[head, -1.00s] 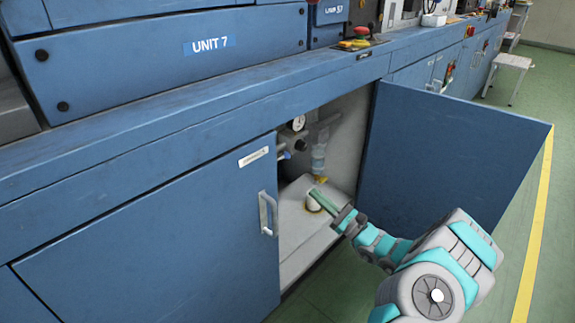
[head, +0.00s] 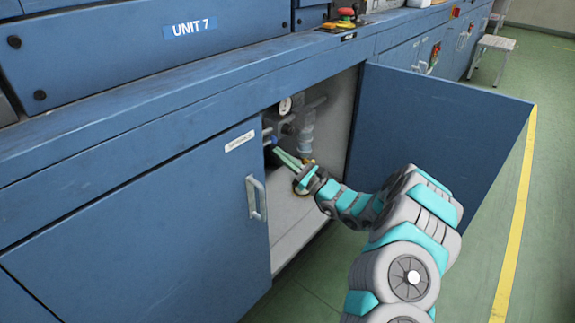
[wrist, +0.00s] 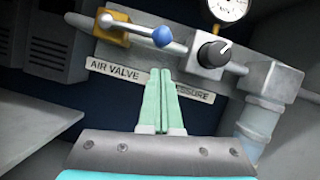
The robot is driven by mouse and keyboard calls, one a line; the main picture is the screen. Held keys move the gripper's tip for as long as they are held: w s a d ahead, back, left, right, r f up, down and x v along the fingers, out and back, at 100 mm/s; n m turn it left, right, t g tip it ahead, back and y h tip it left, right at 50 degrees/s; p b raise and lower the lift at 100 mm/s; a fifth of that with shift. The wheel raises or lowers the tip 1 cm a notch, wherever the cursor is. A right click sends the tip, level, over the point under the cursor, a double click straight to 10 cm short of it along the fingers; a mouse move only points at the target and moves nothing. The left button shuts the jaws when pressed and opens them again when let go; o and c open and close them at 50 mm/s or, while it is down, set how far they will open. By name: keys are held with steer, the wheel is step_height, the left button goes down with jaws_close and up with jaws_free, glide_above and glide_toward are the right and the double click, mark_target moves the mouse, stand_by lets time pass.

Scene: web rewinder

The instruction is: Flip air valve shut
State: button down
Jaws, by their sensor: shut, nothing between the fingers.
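The air valve (wrist: 113,30) has an orange-yellow body on a metal pipe inside the open cabinet. Its metal lever ends in a blue ball knob (wrist: 162,37) and lies roughly along the pipe, pointing right in the wrist view. The blue knob also shows in the head view (head: 270,141), near the cabinet opening's left side. My gripper (wrist: 160,71) is shut and empty, its green fingers together. The fingertips appear just below the knob in the wrist view, over the AIR VALVE label (wrist: 115,72); contact with the knob is not visible. In the head view my gripper (head: 277,151) reaches into the cabinet.
A black pressure knob (wrist: 213,52) and a gauge (wrist: 229,8) sit right of the lever. A clear cylinder (wrist: 257,121) hangs lower right. The closed left door (head: 130,230) and open right door (head: 440,130) flank the opening. The cabinet floor in front looks clear.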

steer(key=shift+s+r, duration=0.25)
steer(key=shift+r, duration=0.65)
